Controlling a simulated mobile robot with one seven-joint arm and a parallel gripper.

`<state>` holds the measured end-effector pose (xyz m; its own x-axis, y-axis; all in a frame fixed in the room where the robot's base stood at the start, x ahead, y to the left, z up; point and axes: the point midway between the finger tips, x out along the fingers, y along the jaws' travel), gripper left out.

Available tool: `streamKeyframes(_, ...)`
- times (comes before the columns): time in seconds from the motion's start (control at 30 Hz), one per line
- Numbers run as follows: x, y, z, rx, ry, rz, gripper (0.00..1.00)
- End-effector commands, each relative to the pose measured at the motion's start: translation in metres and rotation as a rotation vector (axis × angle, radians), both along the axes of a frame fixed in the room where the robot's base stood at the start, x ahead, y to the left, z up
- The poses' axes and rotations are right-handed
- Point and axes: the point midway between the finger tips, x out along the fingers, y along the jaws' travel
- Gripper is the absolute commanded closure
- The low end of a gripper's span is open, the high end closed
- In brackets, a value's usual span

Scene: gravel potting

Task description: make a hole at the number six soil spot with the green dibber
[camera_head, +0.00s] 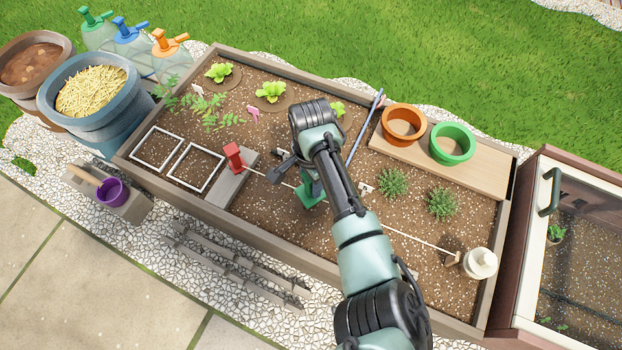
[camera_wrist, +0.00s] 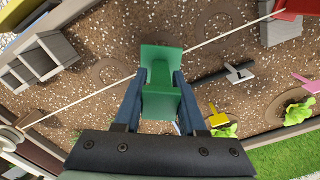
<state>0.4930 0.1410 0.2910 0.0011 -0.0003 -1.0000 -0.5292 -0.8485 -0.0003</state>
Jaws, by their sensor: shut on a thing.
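My gripper (camera_wrist: 160,108) is shut on the green dibber (camera_wrist: 161,72), one finger on each side of it. In the head view the green dibber (camera_head: 312,194) shows below my gripper, over the middle of the soil bed. The dibber's tip is hidden, so I cannot tell whether it touches the soil. Ring-shaped soil spots show in the wrist view, one left of the dibber (camera_wrist: 107,72) and one to its upper right (camera_wrist: 216,22). A small white label (camera_wrist: 239,73) lies to its right. I cannot read any number, so I cannot tell which spot is number six.
A string runs across the bed from a red block (camera_head: 233,156) to a white round-topped object (camera_head: 480,263), passing close to the dibber. Orange (camera_head: 404,138) and green (camera_head: 470,157) pots stand on a board. Green plants (camera_head: 392,182) stand to the right.

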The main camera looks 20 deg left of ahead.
Motion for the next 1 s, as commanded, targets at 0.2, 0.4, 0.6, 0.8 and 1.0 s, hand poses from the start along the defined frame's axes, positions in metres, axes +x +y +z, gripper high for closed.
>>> streamKeyframes(0.2, 0.000, 0.000, -0.008, 0.000, 0.000, 0.000, 1.00)
streamKeyframes(0.4, -0.001, 0.000, -0.014, 0.000, 0.001, 0.000, 1.00)
streamKeyframes(0.6, -0.001, 0.000, -0.021, -0.001, 0.003, 0.000, 1.00)
streamKeyframes(0.8, -0.002, 0.000, -0.027, -0.001, 0.004, 0.000, 1.00)
streamKeyframes(1.0, -0.001, 0.000, -0.033, -0.001, 0.003, 0.000, 1.00)
